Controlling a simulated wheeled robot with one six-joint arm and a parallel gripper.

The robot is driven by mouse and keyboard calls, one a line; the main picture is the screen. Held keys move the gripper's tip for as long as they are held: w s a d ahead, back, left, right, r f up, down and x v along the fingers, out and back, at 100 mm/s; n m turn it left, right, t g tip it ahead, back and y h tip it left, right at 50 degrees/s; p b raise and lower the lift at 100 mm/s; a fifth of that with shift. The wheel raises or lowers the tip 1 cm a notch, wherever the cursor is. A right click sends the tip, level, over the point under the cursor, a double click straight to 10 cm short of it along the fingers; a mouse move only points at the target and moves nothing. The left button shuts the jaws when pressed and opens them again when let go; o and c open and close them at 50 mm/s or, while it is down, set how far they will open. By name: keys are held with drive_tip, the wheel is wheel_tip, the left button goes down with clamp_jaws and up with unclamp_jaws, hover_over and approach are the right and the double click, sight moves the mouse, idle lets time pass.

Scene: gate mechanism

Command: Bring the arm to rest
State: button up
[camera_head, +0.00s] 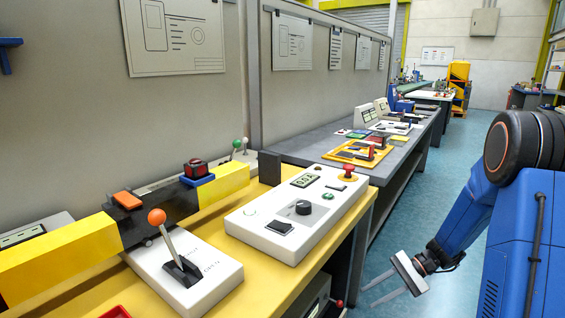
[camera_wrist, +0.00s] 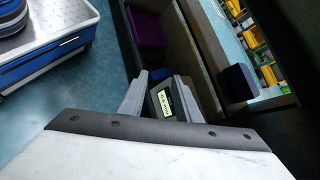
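My gripper (camera_head: 366,295) hangs low over the blue floor at the lower right of the head view, at the end of my blue arm. Its two pale fingers are apart with nothing between them, and point left toward the yellow-topped bench. In the wrist view the fingers of my gripper (camera_wrist: 161,78) also stand apart. A dark device with a small lit display (camera_wrist: 168,102) shows beyond them, partly hidden by a finger. The gripper touches nothing that I can see.
The yellow bench (camera_head: 373,198) holds a lever box (camera_head: 212,268) with an orange knob, a white control panel (camera_head: 265,222) and a yellow-black gate bar (camera_head: 60,257). A grey bench (camera_head: 300,150) continues behind. Floor (camera_head: 415,215) between bench and arm is clear.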

drive_tip(key=s+r+n+t+h, duration=0.3)
drive_tip(key=s+r, duration=0.6)
drive_tip(key=s, duration=0.3)
drive_tip(key=s+d+r+n+t+h, duration=0.1)
drive_tip(key=s+r+n+t+h, duration=0.2)
drive_tip(key=s, duration=1)
drive_tip(key=shift+r+n+t+h, duration=0.3)
drive_tip(key=shift+r+n+h, duration=1.5)
drive_tip(key=shift+r+h, duration=1.2)
drive_tip(key=shift+r, duration=0.15)
drive_tip(key=shift+a, duration=0.1)
